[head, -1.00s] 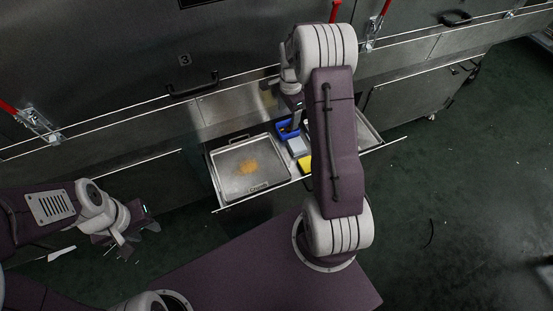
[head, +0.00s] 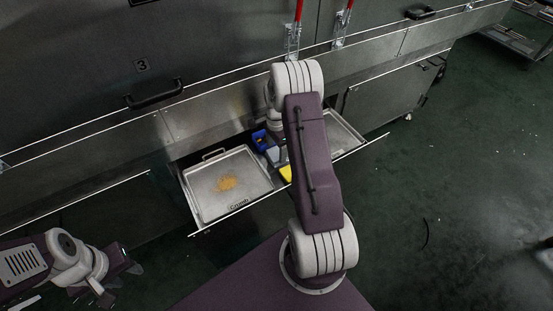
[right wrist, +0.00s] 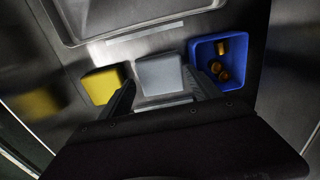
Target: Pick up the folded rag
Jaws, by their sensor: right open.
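The grey square pad (right wrist: 160,75), which looks like the folded rag, lies flat in the open drawer. It also shows in the head view (head: 273,154), partly hidden by my arm. My right gripper (right wrist: 160,84) is open, pointing down, with one finger on each side of the rag's near part. I cannot tell whether the fingers touch it. In the head view my right arm hides this gripper's fingers. My left gripper (head: 118,280) is open and empty at the lower left, away from the drawer.
A yellow block (right wrist: 102,85) lies left of the rag, close to one finger. A blue bin (right wrist: 234,84) with several brass-coloured pieces stands right of it. A metal tray (head: 205,205) with orange crumbs fills the drawer's left part. The drawer front (head: 218,220) is a raised edge.

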